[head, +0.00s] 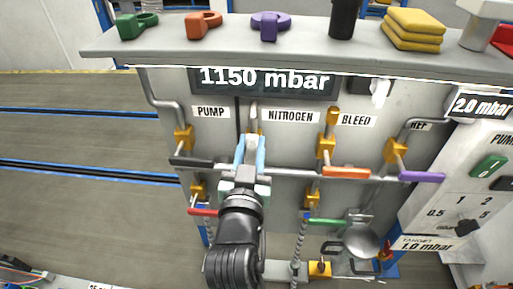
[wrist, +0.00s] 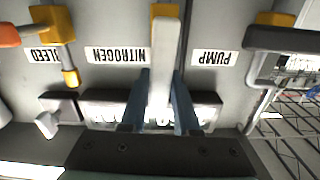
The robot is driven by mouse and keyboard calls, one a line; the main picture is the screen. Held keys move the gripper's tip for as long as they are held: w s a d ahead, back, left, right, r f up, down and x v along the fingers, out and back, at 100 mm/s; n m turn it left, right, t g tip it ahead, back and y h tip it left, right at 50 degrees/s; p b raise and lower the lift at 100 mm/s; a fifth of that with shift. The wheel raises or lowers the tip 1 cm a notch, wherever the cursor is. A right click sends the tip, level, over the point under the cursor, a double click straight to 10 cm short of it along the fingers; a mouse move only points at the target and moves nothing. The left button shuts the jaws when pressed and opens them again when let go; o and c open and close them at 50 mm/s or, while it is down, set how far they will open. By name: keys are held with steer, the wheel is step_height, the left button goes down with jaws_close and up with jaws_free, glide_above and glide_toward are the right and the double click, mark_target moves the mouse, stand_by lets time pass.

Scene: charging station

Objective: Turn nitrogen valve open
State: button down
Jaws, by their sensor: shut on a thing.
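The nitrogen valve handle is a pale grey lever (head: 253,111), showing just above my gripper, between the PUMP and NITROGEN labels. In the wrist view, which is upside down, the lever (wrist: 162,70) runs lengthwise between the fingers, pointing upward on the panel. Its yellow valve body (wrist: 165,11) shows behind it. My gripper (head: 251,148) has blue fingers and is shut on the lever; the fingers (wrist: 160,100) flank it in the wrist view. My gripper and arm hide the lower part of this valve in the head view.
The NITROGEN label (head: 291,116) is to the right. A black lever (head: 191,162) is at left and an orange lever (head: 346,172) at right, with a purple one (head: 422,177) beyond. Red (head: 203,212) and green (head: 327,222) levers sit lower. A display (head: 264,80) reads 1150 mbar.

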steer(key=shift+a+n, duration=0.2)
steer(key=shift+n, duration=0.2)
steer(key=c, duration=0.6)
jaws_free()
steer(key=shift+c, duration=0.2)
steer(key=shift+s, duration=0.1)
steer(key=s+b, duration=0.4)
steer(key=s, duration=0.8)
steer(key=shift+s+b, duration=0.4)
